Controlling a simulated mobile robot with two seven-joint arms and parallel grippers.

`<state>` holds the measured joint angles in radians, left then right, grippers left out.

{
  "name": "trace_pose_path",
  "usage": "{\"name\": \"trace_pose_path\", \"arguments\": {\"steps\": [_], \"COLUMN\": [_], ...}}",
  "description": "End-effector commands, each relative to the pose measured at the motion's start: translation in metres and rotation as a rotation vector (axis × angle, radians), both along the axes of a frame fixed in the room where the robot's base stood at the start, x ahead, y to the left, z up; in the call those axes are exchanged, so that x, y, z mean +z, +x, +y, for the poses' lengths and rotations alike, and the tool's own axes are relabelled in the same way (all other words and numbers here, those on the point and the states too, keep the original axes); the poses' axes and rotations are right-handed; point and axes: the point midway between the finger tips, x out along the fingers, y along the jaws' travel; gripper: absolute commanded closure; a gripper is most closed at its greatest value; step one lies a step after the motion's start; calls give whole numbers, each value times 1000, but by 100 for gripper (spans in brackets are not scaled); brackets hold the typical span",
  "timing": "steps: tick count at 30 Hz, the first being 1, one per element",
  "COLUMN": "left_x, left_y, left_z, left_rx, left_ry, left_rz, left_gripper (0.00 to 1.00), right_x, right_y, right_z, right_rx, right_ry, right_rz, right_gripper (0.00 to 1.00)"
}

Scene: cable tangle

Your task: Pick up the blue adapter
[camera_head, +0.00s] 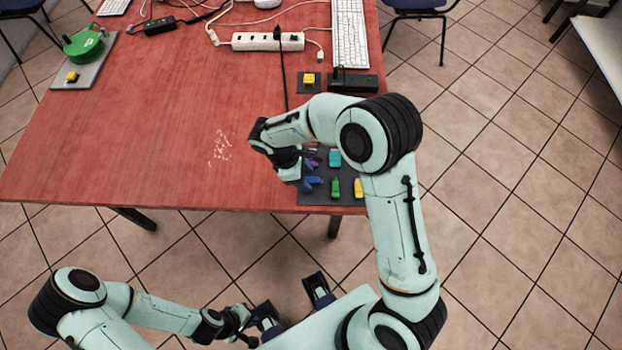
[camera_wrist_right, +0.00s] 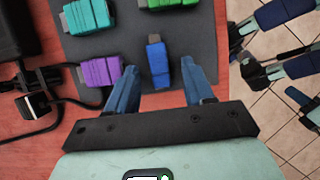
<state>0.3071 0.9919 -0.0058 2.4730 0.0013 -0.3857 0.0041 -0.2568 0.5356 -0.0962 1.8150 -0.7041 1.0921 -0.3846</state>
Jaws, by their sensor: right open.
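The blue adapter (camera_wrist_right: 157,64) lies on the dark mat (camera_wrist_right: 200,30), its grey plug end pointing away from my right gripper in the right wrist view. My right gripper (camera_wrist_right: 160,84) is open, with one blue finger on each side of the adapter's near end; I cannot tell whether they touch it. In the head view my right gripper (camera_head: 309,174) is over the left part of the mat, where its blue fingers are hard to tell from the blue adapter. My left gripper (camera_head: 262,320) is low in front of the table, away from the mat; its jaws are unclear.
A purple adapter (camera_wrist_right: 100,71) and a teal one (camera_wrist_right: 88,15) lie left of the blue one; a green one (camera_wrist_right: 168,3) lies beyond. A yellow adapter (camera_head: 358,187) is at the mat's right. A black cable and box (camera_wrist_right: 20,35) lie left of the mat.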

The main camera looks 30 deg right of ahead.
Motion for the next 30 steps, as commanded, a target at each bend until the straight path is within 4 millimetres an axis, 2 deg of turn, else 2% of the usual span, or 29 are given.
{"name": "trace_pose_path", "arguments": {"steps": [1, 6, 16, 20, 26, 30], "left_x": [0, 0, 0, 1, 5, 10], "left_y": [0, 0, 0, 0, 2, 4], "left_z": [0, 0, 0, 0, 0, 0], "left_rx": [0, 0, 0, 0, 0, 0], "left_ry": [0, 0, 0, 0, 0, 0], "left_rz": [0, 0, 0, 0, -2, -4], "left_gripper": [100, 100, 100, 100, 100, 100], "right_x": [0, 1, 2, 9, 41, 80], "right_y": [0, 0, 0, 1, 2, 2], "right_z": [0, 0, 0, 0, 0, 0], "right_rx": [0, 0, -1, 0, -1, 0], "right_ry": [0, 0, -1, 0, 1, 2], "right_rz": [0, 0, -1, -2, -6, -9], "right_gripper": [48, 100, 100, 100, 100, 100]}}
